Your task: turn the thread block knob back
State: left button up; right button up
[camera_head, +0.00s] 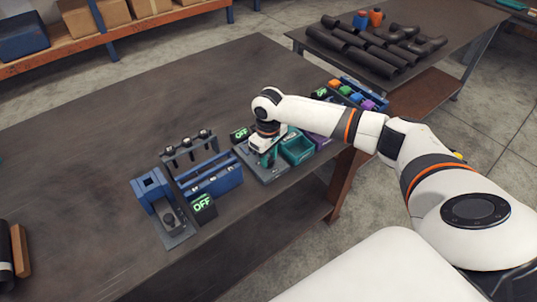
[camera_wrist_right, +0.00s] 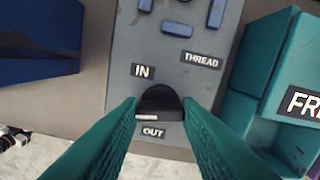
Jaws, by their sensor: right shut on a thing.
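The thread block (camera_wrist_right: 215,85) is a grey plate marked THREAD, with IN and OUT labels. Its black knob (camera_wrist_right: 160,98) sits between the two labels. A white mark shows on the knob's lower left side. My right gripper (camera_wrist_right: 160,108) has its teal fingers shut on the knob, one on each side. In the head view my right gripper (camera_head: 268,158) is low over the grey plate (camera_head: 270,178), and the knob is hidden there. My left gripper is not in view.
A teal bin (camera_head: 298,148) stands right beside the plate. A small green OFF display (camera_head: 240,133) stands behind it. A blue rack (camera_head: 212,177) and a blue fixture (camera_head: 150,188) with another OFF display (camera_head: 202,204) are to the left. The table's left half is mostly clear.

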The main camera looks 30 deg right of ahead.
jog(key=shift+r+n+p, duration=0.25)
jog(key=shift+n+p, duration=0.95)
jog(key=shift+p, duration=0.05)
jog(key=shift+n+p, duration=0.55)
jog(key=shift+n, duration=0.35)
jog(key=shift+f+n+p, duration=0.1)
jog(key=shift+n+p, duration=0.45)
jog(key=shift+n, duration=0.65)
jog(key=shift+f+n+p, duration=0.1)
jog(key=shift+n+p, duration=0.25)
jog(key=shift+n, duration=0.85)
jog(key=shift+w+n, duration=0.1)
jog(key=shift+n, duration=0.2)
jog(key=o, duration=1)
